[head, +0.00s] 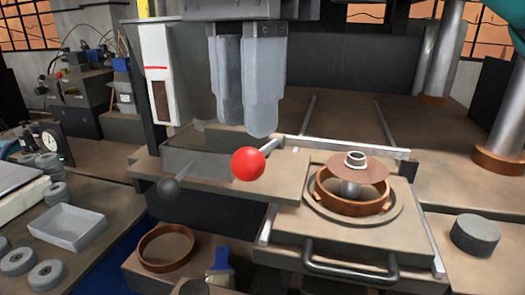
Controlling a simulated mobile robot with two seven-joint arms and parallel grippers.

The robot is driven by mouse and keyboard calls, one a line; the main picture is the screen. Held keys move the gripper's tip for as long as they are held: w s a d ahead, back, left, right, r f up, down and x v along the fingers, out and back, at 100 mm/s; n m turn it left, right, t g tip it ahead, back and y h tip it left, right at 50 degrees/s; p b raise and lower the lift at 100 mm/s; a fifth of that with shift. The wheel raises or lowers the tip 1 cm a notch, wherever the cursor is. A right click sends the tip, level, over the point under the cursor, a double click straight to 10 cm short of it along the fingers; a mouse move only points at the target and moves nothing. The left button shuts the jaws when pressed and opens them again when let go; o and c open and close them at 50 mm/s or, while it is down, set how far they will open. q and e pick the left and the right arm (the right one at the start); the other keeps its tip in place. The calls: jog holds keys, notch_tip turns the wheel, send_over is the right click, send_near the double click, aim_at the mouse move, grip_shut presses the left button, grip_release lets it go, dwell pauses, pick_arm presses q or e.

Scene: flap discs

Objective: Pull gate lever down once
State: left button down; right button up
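A lever with a round red knob (248,164) stands at the middle of the bench, its thin metal rod running back to the upper right. A second lever with a dark grey knob (168,187) is lower to the left. I cannot tell from labels which is the gate lever. My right gripper (246,130) hangs from the top with its two grey fingers pointing down. The fingers look apart, with nothing seen between them. Their tips appear just above the red knob, with no clear contact. My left gripper is not in view.
A fixture (352,218) with a copper-coloured ring and a disc on a post stands at the right, with a dark handle (348,270) in front. A loose ring (167,248), a brush (221,262), a tray (68,226) and a dark puck (475,235) lie around. Tall metal columns rise at the right.

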aim_at(248, 149)
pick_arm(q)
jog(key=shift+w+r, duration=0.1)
